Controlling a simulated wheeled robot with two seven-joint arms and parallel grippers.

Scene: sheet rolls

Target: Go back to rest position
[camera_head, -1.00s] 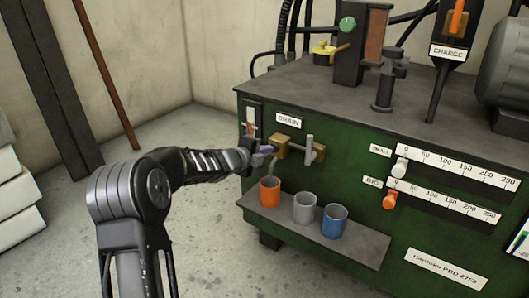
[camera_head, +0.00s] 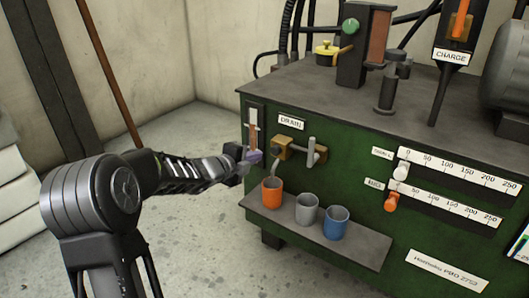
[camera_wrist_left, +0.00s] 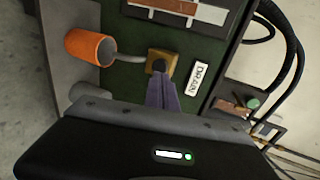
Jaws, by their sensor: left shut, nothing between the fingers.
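My left gripper (camera_head: 253,157) is shut and empty, its purple fingertips in front of the green machine's upper left corner, left of the brass drain valve (camera_head: 284,148). In the left wrist view the shut fingers (camera_wrist_left: 163,92) point toward the valve's brass block (camera_wrist_left: 160,61), with the orange cup (camera_wrist_left: 90,47) to the left. I cannot tell the exact gap between fingers and machine. My right gripper is not in view.
An orange cup (camera_head: 272,192), a grey cup (camera_head: 307,208) and a blue cup (camera_head: 336,222) stand on the machine's shelf (camera_head: 362,248). White slabs (camera_head: 14,200) are stacked at the left. The floor (camera_head: 203,240) between is clear.

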